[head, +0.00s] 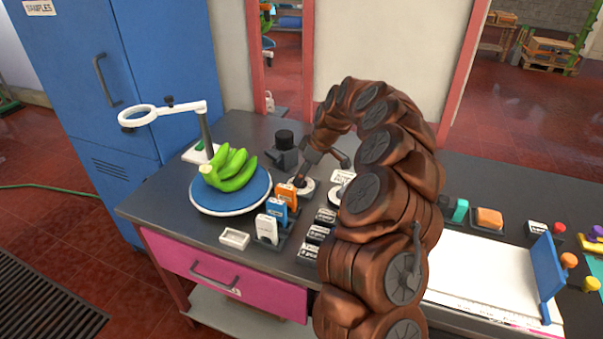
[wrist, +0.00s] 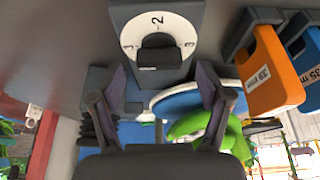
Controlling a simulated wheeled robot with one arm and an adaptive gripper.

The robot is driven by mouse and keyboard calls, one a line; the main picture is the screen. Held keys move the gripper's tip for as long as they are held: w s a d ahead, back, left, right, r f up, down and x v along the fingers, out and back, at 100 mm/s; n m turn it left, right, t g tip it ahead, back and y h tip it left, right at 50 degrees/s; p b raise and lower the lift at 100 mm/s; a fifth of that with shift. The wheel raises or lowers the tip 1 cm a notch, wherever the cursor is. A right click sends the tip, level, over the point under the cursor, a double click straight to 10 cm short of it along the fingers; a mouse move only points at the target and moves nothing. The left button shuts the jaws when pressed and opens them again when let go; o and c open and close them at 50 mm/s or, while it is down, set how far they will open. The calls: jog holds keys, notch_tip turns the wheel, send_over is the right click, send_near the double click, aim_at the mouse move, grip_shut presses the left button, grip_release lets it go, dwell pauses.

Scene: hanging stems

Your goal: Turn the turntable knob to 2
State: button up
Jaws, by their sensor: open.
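The knob (wrist: 158,58) is a black grip on a white dial (wrist: 184,34) in a dark housing, at the top centre of the wrist view. A "2" is printed on the dial, just above the grip. In the head view the white dial (head: 304,188) shows beside the card holders, partly hidden by my gripper. My gripper (wrist: 161,78) is open, with one finger on each side of the knob in the picture; contact cannot be told. The turntable (head: 212,208) is a blue disc with a pale rim, carrying green bananas (head: 233,169).
Orange (head: 287,194), blue and white cards stand in holders close by the dial. A magnifier on a stand (head: 205,135) and a black-topped device (head: 284,145) are behind. A small white tray (head: 234,239) lies near the front edge. My arm hides part of the bench.

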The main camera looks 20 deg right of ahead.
jog(key=shift+x, duration=0.85)
jog(key=c, duration=1.2)
